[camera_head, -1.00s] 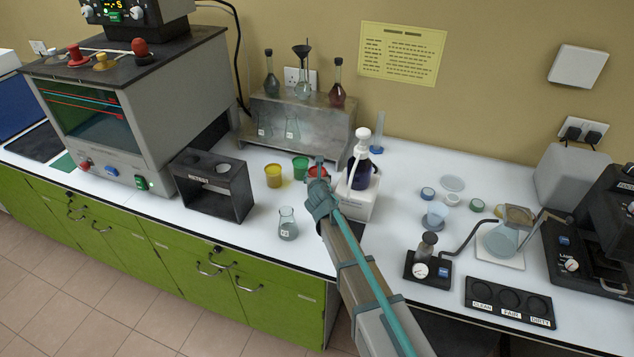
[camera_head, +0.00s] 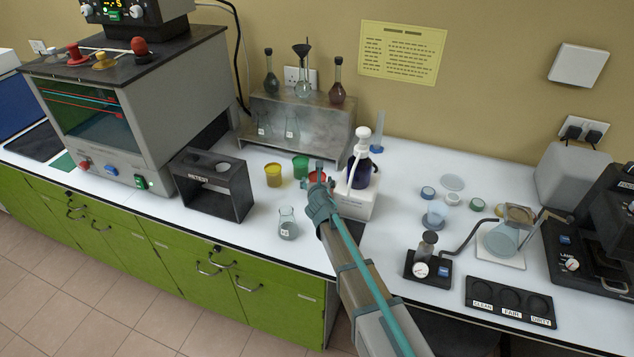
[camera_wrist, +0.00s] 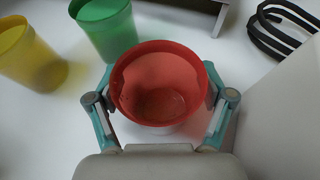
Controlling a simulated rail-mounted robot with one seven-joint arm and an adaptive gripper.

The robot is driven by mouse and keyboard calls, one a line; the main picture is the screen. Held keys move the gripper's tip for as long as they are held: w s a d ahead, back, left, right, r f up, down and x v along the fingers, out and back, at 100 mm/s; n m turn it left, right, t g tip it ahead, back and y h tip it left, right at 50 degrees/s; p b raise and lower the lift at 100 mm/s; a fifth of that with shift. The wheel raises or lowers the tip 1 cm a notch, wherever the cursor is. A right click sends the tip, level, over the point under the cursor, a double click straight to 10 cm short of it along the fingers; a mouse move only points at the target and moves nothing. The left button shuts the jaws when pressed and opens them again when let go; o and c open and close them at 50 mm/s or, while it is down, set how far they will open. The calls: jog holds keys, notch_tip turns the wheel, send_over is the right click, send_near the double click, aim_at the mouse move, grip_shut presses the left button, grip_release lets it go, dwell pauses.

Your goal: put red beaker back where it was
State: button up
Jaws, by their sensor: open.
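The red beaker (camera_wrist: 160,85) stands upright on the white bench, seen from above in the wrist view with its open top facing the camera. In the head view the red beaker (camera_head: 318,177) is partly hidden behind my gripper (camera_head: 318,186). The fingers of my gripper (camera_wrist: 160,110) are open, one on each side of the beaker's near half. From this angle I cannot tell whether either finger touches its wall.
A green beaker (camera_head: 300,166) and a yellow beaker (camera_head: 273,176) stand left of the red one. A metal shelf (camera_head: 262,138) is behind. A small flask (camera_head: 287,224) stands in front, to the left.

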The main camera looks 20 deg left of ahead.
jog(key=shift+r, duration=0.25)
jog(key=shift+s+d, duration=0.15)
jog(key=shift+s, duration=0.2)
jog(key=shift+b+v, duration=0.45)
jog(key=shift+v, duration=1.2)
jog(key=shift+r, duration=0.1)
